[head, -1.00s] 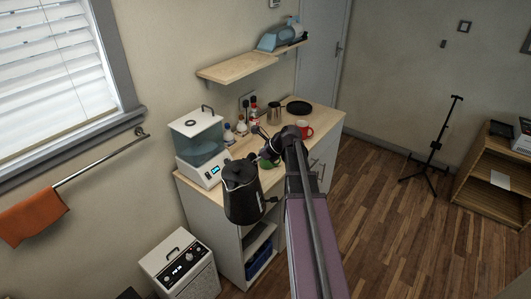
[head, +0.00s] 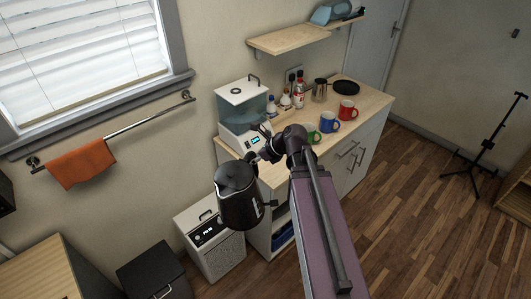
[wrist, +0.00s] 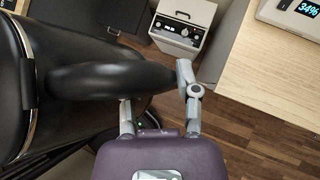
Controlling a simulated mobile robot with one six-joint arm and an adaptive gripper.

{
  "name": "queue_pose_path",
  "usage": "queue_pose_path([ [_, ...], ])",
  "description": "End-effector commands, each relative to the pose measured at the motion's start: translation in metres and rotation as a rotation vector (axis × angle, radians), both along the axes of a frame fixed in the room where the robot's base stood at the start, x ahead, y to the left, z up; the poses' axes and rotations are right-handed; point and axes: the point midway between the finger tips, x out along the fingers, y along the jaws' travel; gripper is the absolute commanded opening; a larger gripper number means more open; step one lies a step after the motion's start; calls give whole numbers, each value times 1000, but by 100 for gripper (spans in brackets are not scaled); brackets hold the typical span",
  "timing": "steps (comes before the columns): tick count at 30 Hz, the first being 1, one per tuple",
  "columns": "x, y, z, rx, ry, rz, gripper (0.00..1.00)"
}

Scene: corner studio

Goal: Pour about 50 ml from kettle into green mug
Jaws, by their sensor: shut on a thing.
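The black kettle (head: 238,197) hangs in front of the counter's left end in the head view, upright or nearly so. In the wrist view the kettle (wrist: 55,125) fills the left side, with its handle (wrist: 110,80) reaching between the fingers. My gripper (wrist: 155,88) is shut on that handle. In the head view my wrist hides most of the grip. The green mug (head: 313,138) stands on the counter (head: 272,176), partly hidden behind my arm. It is to the right of the kettle and apart from it.
A blue mug (head: 329,121) and a red mug (head: 347,110) stand just beyond the green mug. A water dispenser (head: 241,113) stands at the counter's left end. Bottles, a steel pitcher (head: 320,90) and a black pan (head: 346,87) are farther back. A white appliance (head: 212,243) stands on the floor.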

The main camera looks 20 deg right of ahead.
Motion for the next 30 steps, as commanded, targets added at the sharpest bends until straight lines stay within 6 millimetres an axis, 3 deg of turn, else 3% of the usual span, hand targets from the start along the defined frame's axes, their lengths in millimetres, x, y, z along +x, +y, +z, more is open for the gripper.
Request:
queue_pose_path([
  [7,-13,30,1,6,2,19,0],
  [19,-11,29,-16,5,1,17,0],
  [30,-11,28,-19,5,1,17,0],
])
